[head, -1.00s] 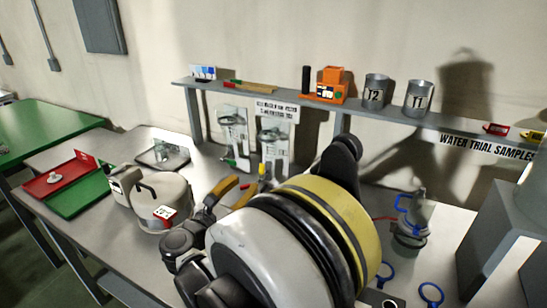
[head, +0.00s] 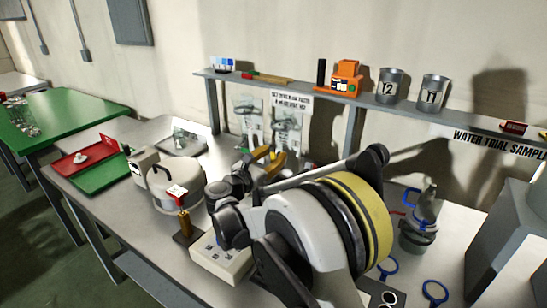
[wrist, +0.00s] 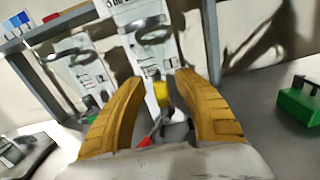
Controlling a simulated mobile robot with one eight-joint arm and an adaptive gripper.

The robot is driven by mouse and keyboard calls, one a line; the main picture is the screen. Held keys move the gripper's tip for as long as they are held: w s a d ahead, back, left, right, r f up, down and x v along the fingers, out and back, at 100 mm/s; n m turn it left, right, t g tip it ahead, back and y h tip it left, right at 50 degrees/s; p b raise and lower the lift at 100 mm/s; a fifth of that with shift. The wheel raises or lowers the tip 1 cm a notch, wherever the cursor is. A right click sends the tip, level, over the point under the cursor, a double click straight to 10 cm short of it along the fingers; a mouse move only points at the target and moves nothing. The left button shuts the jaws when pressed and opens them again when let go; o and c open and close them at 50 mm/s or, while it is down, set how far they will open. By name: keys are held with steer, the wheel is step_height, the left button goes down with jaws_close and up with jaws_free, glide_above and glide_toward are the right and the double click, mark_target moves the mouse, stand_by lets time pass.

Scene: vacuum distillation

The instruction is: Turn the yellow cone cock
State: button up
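The yellow cone cock (wrist: 162,94) shows upright between my fingers in the wrist view, in front of the white-backed glassware stand. In the head view I cannot make it out behind my gripper. My gripper (wrist: 161,112) has two orange-brown fingers, spread apart with a wide gap. The cock lies in line with this gap; I cannot tell whether it is between the tips or just beyond them. No contact shows. In the head view my gripper (head: 268,163) is in front of the stand (head: 287,128). A red-tipped part (wrist: 147,141) shows low between the fingers.
A shelf (head: 300,88) with an orange device (head: 346,78) and metal cups runs behind. A round white bath (head: 176,172) stands left of my arm. A white box (head: 222,262) and a blue-clipped flask (head: 419,229) are nearby. A green block (wrist: 299,101) lies right in the wrist view.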

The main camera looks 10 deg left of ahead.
jaws_close()
steer(key=shift+d, duration=0.1)
steer(key=d+f+m, duration=0.1)
steer(key=m, duration=0.3)
steer(key=s+d+f+m, duration=0.1)
steer(key=m, duration=0.3)
steer(key=d+f+m, duration=0.1)
steer(key=d+m, duration=0.1)
steer(key=m, duration=0.1)
steer(key=shift+s+m+b, duration=0.2)
steer(key=shift+m+b, duration=0.2)
steer(key=shift+s+d+f+m+b, duration=0.1)
steer(key=shift+f+m, duration=0.15)
steer(key=shift+m, duration=0.35)
steer(key=shift+w+d+f+m+b, duration=0.1)
steer(key=shift+f+m, duration=0.15)
steer(key=shift+m, duration=0.35)
steer(key=shift+s+f+m+b, duration=0.1)
steer(key=shift+f+m, duration=0.15)
steer(key=shift+m, duration=0.35)
